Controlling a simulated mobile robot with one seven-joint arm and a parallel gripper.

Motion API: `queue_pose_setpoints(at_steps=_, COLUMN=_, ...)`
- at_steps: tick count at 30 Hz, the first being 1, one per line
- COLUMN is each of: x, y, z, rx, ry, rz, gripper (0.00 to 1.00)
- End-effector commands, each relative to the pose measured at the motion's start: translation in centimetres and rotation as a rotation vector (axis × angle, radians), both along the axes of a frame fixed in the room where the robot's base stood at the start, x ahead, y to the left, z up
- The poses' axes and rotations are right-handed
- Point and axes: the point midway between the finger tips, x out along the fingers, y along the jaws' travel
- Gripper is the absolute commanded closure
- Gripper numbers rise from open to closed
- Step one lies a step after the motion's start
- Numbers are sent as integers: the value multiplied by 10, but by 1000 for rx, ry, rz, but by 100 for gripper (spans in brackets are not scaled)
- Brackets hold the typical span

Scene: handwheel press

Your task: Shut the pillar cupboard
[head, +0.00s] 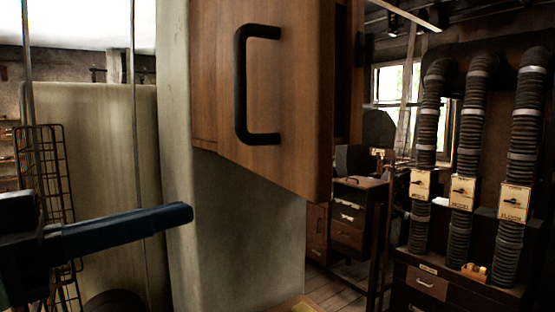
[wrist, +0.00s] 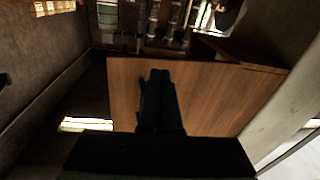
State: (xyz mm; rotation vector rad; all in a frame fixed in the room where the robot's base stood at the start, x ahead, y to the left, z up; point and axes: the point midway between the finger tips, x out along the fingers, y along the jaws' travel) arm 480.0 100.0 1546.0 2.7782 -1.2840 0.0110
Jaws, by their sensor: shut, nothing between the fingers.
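The pillar cupboard (head: 215,95) is a brown wooden box on a pale pillar (head: 235,215). A wooden face with a black bar handle (head: 241,85) fills the upper middle of the head view. A dark gap shows near its right edge, so it seems to stand ajar, but I cannot tell how far. My gripper (head: 188,212) is shut and empty, pointing right, lower than the handle and apart from it in the picture. In the wrist view my shut fingers (wrist: 160,75) lie in front of a wooden panel (wrist: 220,95); contact cannot be told.
A wire rack (head: 45,170) stands at the left, by a pale grey-green panel (head: 105,180). At the right are several ribbed hoses (head: 465,130) with switch boxes above a dark cabinet (head: 425,285). A drawer unit (head: 350,215) stands behind the cupboard. Some wooden floor shows between them.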

Motion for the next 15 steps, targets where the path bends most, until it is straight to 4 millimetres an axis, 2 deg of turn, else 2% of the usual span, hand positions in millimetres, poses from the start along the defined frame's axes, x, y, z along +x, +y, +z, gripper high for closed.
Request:
queue_pose_setpoints(at_steps=1, x=-16, y=11, z=11, rx=15, ry=-1, rz=-48, gripper=100)
queue_pose_setpoints(at_steps=3, x=-38, y=20, z=16, rx=34, ry=-7, rz=-121, gripper=100)
queue_pose_setpoints(at_steps=7, x=-67, y=30, z=22, rx=61, ry=-26, rz=-213, gripper=100)
queue_pose_setpoints(at_steps=11, x=-77, y=32, z=23, rx=73, ry=-35, rz=-249, gripper=100)
queue_pose_setpoints(at_steps=15, x=-72, y=19, z=24, rx=75, ry=-35, rz=-255, gripper=100)
